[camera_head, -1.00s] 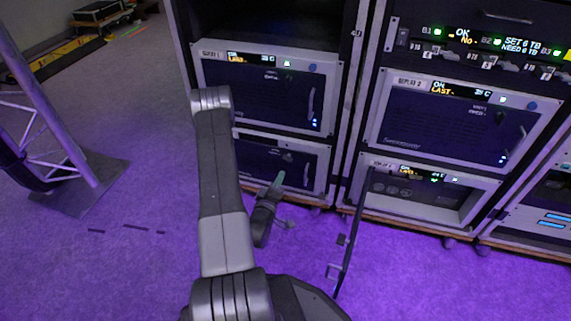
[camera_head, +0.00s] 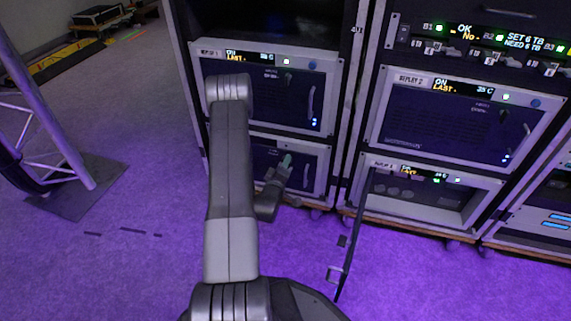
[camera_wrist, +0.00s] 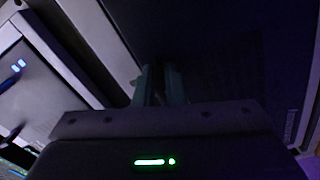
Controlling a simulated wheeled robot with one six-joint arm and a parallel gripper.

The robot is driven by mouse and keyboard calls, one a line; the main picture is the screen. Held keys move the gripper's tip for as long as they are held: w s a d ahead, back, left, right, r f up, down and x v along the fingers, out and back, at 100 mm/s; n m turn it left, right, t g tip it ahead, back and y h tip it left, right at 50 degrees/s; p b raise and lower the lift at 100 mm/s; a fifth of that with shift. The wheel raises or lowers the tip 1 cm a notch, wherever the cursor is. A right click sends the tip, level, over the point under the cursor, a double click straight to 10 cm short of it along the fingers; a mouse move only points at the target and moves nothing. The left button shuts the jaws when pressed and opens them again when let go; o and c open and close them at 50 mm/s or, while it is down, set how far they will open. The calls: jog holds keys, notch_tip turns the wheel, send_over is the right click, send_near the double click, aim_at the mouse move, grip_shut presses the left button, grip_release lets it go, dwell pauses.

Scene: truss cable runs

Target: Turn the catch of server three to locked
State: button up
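The lower left unit (camera_head: 315,165) in the left rack has a dark front door in a light frame. My arm covers its label and left part, so I cannot read that it is server three. My gripper (camera_head: 287,160) has its pale green fingertips at this door, upper middle. In the wrist view the two fingers (camera_wrist: 160,84) point at the dark door (camera_wrist: 225,60), with a narrow dark gap between them. The catch cannot be made out there; whether the fingers hold it is unclear.
Above is the closed REPLAY 1 unit (camera_head: 262,95). The right rack holds closed REPLAY 2 (camera_head: 440,125) and below it an open-fronted unit (camera_head: 425,200), whose dark door (camera_head: 352,240) sticks out to my gripper's right. A truss foot (camera_head: 75,185) stands left.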

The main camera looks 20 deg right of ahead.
grip_shut()
jog(key=shift+m, duration=0.3)
jog(key=m, duration=1.3)
dwell(0.3)
jog(key=o, duration=0.5)
grip_release()
